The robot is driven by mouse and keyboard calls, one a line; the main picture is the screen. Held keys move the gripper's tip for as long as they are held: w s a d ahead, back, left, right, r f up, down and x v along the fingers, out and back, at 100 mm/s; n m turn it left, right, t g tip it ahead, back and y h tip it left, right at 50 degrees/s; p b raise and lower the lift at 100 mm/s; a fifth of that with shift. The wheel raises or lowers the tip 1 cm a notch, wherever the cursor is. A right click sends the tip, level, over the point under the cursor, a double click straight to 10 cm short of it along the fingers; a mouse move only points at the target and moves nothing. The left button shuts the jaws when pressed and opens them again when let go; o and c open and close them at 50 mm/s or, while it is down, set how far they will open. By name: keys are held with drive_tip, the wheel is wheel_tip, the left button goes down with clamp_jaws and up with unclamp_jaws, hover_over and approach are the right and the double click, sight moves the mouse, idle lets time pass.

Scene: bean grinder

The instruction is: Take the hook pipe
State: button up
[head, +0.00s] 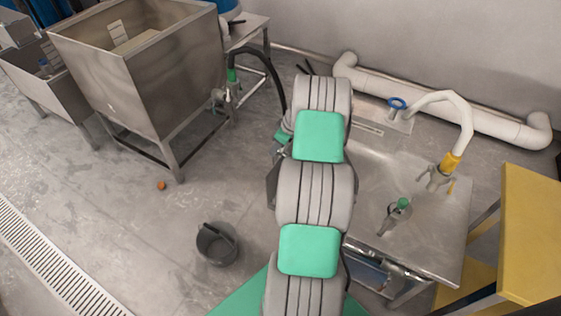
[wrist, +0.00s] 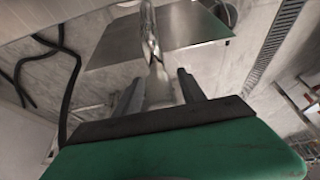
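A shiny metal pipe (wrist: 153,62) shows in the wrist view, running up from between my gripper's fingers to the top edge. My gripper (wrist: 160,78) has its two dark fingers apart, one on each side of this pipe, with narrow gaps showing. In the head view my arm hides the gripper and whatever is at it. A white hooked pipe (head: 464,112) with a yellow collar (head: 450,162) curves over the metal table (head: 405,235) at the right. I cannot tell whether the two views show the same pipe.
A steel hopper (head: 150,70) on legs stands at the left, with a black hose (head: 268,62) near its valve. A dark bucket (head: 217,243) stands on the floor. A yellow stand (head: 530,230) is at the far right. The floor between bucket and hopper is mostly clear.

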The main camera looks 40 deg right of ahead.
clamp_jaws()
idle(1.2)
